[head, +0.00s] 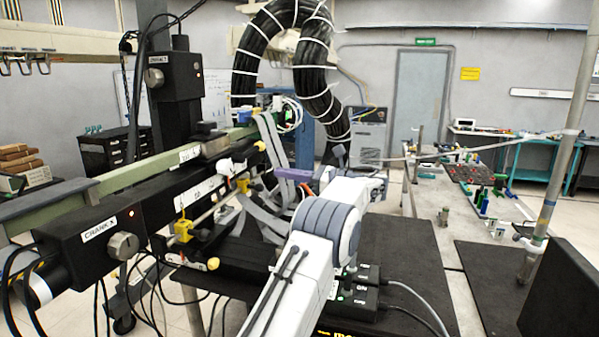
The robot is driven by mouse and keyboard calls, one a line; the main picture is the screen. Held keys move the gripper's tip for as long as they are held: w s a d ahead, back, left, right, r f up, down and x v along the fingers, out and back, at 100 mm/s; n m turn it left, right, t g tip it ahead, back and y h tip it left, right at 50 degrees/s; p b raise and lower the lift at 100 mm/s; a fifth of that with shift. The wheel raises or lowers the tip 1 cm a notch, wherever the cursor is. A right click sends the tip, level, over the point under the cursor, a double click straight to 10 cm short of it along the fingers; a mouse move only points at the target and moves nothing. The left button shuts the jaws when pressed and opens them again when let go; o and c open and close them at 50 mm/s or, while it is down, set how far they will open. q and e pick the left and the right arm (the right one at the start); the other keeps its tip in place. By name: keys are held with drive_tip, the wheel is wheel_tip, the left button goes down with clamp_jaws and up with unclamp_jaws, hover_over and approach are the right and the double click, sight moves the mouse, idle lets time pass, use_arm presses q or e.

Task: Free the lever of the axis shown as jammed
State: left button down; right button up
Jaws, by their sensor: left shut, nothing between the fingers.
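A black drive box labelled CRANK X (98,235) with a round metal knob stands at the lower left. A second black box with a knob (175,82) stands upright behind it, its label hard to read. Along the rail are a yellow clamp-like part (183,230), a yellow-tipped lever (212,264), a second yellow part (243,184) and a white knob (225,166). I cannot tell which lever is jammed. My left gripper (288,174) is shut and empty, right of the rail's far end. Its fingertips are small and partly lost against grey ribbon cables. My right gripper is out of view.
Grey ribbon cables (268,150) hang beside the rail near my gripper. A thick black hose (262,45) arches above. Black switch boxes (350,295) with cables sit right of my arm. A metal post (560,165) stands at the right. The black table top (405,265) has clear room.

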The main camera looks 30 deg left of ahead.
sight(250, 152)
use_arm(q)
drive_tip(key=s+a+r+p, duration=0.1)
drive_tip(key=a+r+p, duration=0.2)
drive_tip(key=a+r, duration=0.1)
drive_tip(key=shift+s, duration=0.35)
drive_tip(key=shift+a, duration=0.2)
